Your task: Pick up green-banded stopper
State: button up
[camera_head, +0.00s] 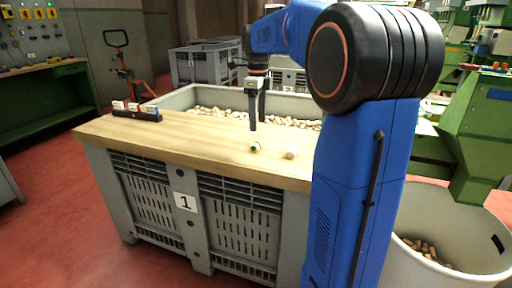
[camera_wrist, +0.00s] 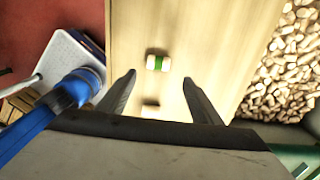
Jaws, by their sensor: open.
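The green-banded stopper (camera_head: 256,146) lies on the wooden board near its front edge. In the wrist view the same green-banded stopper (camera_wrist: 158,63) lies beyond the fingertips, roughly centred between them. A plain stopper (camera_head: 290,155) lies to its right on the board; in the wrist view a pale stopper (camera_wrist: 150,110) shows nearer the gripper, partly cut off by the gripper body. My gripper (camera_head: 257,126) is open and empty, pointing down above the board close to the green-banded stopper. The exact height of the fingertips is hard to tell.
The wooden board (camera_head: 190,143) spans the front of a grey crate (camera_head: 222,222) marked 1, full of corks behind. A black holder (camera_head: 137,115) with several small blocks stands at the board's left end. A round bin (camera_head: 462,215) with corks stands at right.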

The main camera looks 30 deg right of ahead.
aim_at(258, 143)
jog(key=shift+s+a+f, duration=0.1)
jog(key=shift+f, duration=1.9)
jog(key=shift+s+a+f, duration=0.1)
jog(key=shift+f, duration=1.9)
jog(key=c, duration=1.1)
